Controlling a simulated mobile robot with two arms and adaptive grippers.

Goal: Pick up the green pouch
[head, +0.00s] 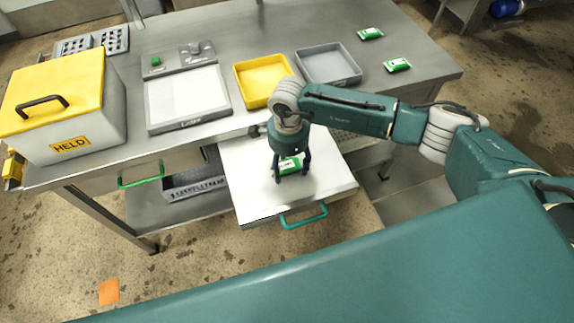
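A small green and white pouch (289,166) lies in the pulled-out drawer (250,203). My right gripper (291,177) is directly over this pouch and points down. Its two fingers are apart, one on each side of the pouch, and they seem open. Whether a finger touches the pouch I cannot tell. Two similar green and white pouches lie on the steel table at the back right, one farther back (370,33) and one nearer (397,65). My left gripper is not in view.
On the table stand a yellow tray (243,86), a grey tray (353,78), a scale (188,98) and a white box with a yellow lid (100,135) marked HELD. The drawer's teal handle (304,217) sticks out in front. An orange square (109,291) lies on the floor.

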